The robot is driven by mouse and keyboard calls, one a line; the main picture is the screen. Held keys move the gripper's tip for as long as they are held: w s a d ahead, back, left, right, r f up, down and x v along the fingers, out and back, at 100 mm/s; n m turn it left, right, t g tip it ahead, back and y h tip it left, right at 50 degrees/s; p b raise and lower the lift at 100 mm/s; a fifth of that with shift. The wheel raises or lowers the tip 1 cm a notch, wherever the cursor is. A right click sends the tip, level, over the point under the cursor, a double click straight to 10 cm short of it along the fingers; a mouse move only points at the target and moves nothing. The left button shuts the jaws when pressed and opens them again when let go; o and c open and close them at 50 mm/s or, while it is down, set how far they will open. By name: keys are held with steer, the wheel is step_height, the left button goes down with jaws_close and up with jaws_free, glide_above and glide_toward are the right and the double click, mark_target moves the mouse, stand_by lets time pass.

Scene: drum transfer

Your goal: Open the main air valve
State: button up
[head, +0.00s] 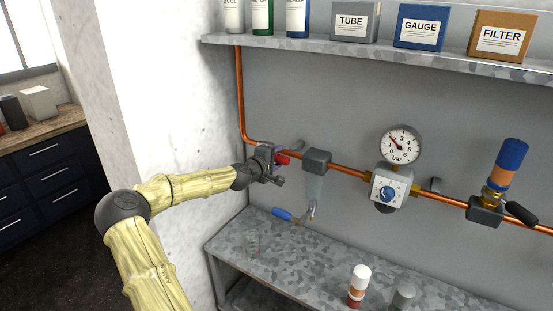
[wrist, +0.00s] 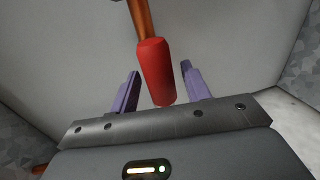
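The main air valve's red handle (head: 283,160) shows at the left end of the copper pipe, partly hidden by my gripper. In the wrist view the red handle (wrist: 157,72) sits between the two purple fingers of my gripper (wrist: 160,70). The fingers are apart, with a visible gap on each side of the handle. In the head view my gripper (head: 272,172) is at the valve, against the pipe. The valve body is mostly hidden behind it.
The copper pipe (head: 240,90) runs down the wall, then right through a filter bowl (head: 315,175), a regulator (head: 388,190) with gauge (head: 400,146), and a black-levered valve (head: 485,210). A blue-handled drain (head: 283,214) hangs below. A shelf (head: 380,55) is above, a bench (head: 290,270) below.

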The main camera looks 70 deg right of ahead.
steer(key=b+v, duration=0.3)
steer(key=v, duration=1.4)
steer(key=shift+a, duration=0.25)
steer(key=shift+r, duration=0.1)
